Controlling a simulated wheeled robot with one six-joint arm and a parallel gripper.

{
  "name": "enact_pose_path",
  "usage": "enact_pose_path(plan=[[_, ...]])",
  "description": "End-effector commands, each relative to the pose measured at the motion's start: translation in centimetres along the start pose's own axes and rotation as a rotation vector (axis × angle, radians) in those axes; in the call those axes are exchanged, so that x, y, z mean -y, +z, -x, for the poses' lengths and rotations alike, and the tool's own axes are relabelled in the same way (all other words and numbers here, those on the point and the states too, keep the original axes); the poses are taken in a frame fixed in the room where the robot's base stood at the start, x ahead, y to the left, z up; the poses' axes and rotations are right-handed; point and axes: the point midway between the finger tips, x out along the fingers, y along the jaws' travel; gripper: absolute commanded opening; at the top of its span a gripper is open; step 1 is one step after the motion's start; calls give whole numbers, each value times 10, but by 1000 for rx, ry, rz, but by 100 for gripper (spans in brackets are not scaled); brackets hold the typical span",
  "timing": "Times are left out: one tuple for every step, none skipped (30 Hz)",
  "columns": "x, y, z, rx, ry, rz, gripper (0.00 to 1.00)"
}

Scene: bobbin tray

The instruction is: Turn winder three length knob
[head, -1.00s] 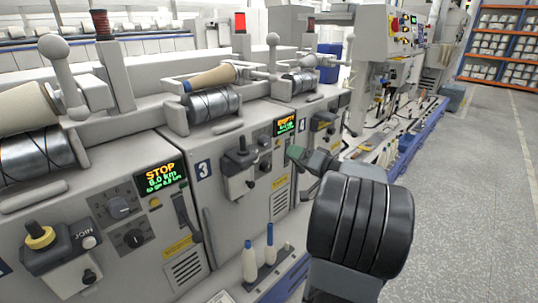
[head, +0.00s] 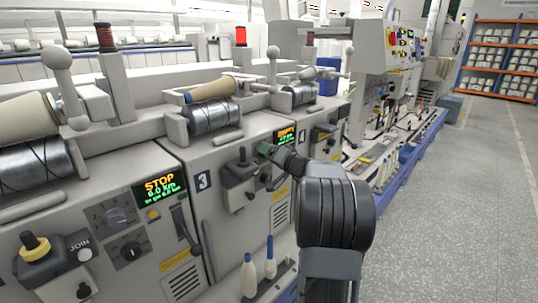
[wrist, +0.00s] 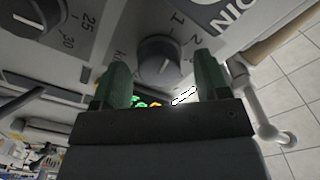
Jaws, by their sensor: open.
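A dark round knob (wrist: 157,52) with a scale showing 1, 2 and part of "km" appears between the fingertips. I cannot tell how deep the fingers reach around it, and no contact is visible. Nothing is held.
A second dark knob (wrist: 35,12) with 25 and 30 marks is at the wrist view's upper left. A dark lever unit (head: 239,178) juts from winder three's panel beside my gripper. The neighbouring winder shows a STOP display (head: 160,187). Open floor (head: 450,220) lies to the right.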

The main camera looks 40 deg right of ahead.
Motion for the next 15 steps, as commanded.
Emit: enact_pose_path(plan=[[0,0,-2,1,0,0,68],[0,0,-2,1,0,-1,68],[0,0,-2,1,0,-1,68],[0,0,-2,1,0,-1,68],[0,0,-2,0,0,-1,68],[0,0,-2,0,0,-1,68],[0,0,-2,0,0,-1,68],[0,0,-2,0,0,-1,68],[0,0,-2,0,0,-1,68],[0,0,-2,0,0,-1,66],[0,0,-2,0,0,-1,64],[0,0,-2,0,0,-1,60],[0,0,-2,0,0,-1,57],[0,0,-2,0,0,-1,54],[0,0,-2,0,0,-1,50]])
